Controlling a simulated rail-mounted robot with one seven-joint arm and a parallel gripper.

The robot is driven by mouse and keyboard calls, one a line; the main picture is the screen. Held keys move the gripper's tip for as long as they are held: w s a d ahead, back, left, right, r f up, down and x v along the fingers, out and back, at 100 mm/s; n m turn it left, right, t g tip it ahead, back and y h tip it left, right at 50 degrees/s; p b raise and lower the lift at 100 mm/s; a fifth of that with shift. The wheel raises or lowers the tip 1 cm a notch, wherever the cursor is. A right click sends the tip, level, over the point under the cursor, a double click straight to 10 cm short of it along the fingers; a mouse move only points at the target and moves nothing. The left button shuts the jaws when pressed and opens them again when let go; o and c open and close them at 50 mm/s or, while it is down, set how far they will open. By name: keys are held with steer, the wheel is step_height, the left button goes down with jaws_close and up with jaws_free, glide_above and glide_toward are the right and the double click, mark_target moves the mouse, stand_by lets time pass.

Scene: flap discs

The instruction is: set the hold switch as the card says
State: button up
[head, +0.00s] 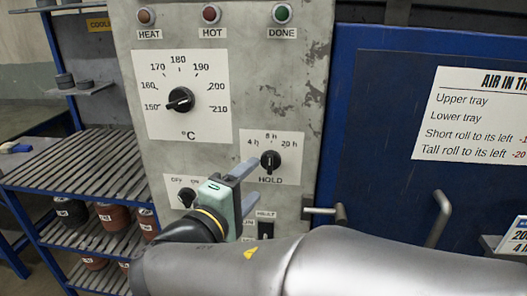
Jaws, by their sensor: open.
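The hold switch (271,161) is a small black knob on a white plate marked HOLD, with 4 h, a middle mark that looks like 8 h, and 20 h around it. I cannot tell surely which mark it points to. My gripper (257,181) is open and empty, its grey fingers just left of and below the knob; contact is not clear. A small blue-edged card (508,240) at the right edge is cut off; "20" and "4 h" partly show.
A temperature dial (180,99) sits above left, and an OFF/ON switch (187,196) is partly behind my gripper. My arm hides the lower panel. Door handles (437,213) stick out at right. A slatted rack (85,165) with rolls stands at left.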

mark_target(268, 167)
steer(key=p+x, duration=0.1)
steer(key=x, duration=0.5)
steer(key=shift+w+d, duration=0.2)
steer(key=shift+w, duration=0.1)
steer(key=c, duration=1)
